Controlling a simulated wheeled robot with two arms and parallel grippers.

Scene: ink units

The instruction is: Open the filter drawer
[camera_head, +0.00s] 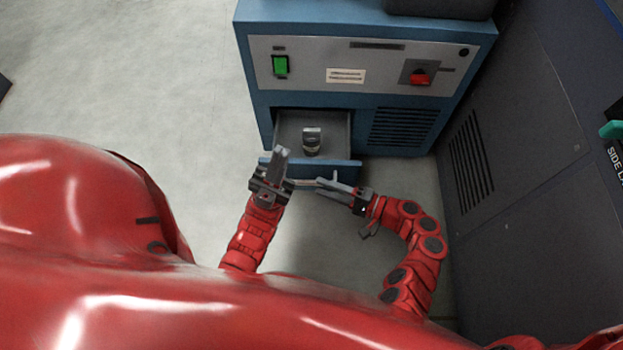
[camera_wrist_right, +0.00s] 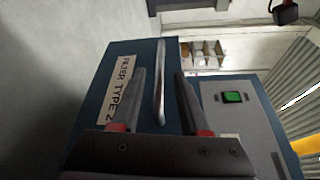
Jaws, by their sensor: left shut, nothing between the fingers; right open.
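The filter drawer (camera_head: 341,168) stands pulled out from the lower left of the blue unit. Its inside shows, with a small grey and black object (camera_head: 312,141) standing in it. In the right wrist view its blue front carries a "FILTER TYPE 2" label (camera_wrist_right: 119,98) and a silver bar handle (camera_wrist_right: 160,62). My right gripper (camera_head: 319,187) is at the drawer front, open, with the handle between its fingers in the wrist view; I cannot tell if they touch it. My left gripper (camera_head: 282,152) is shut and empty, by the drawer's left front corner.
The blue unit (camera_head: 300,98) has a green switch (camera_head: 280,66), a red knob (camera_head: 420,78) and a vent. A dark grey cabinet (camera_head: 520,140) closes off the right side.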

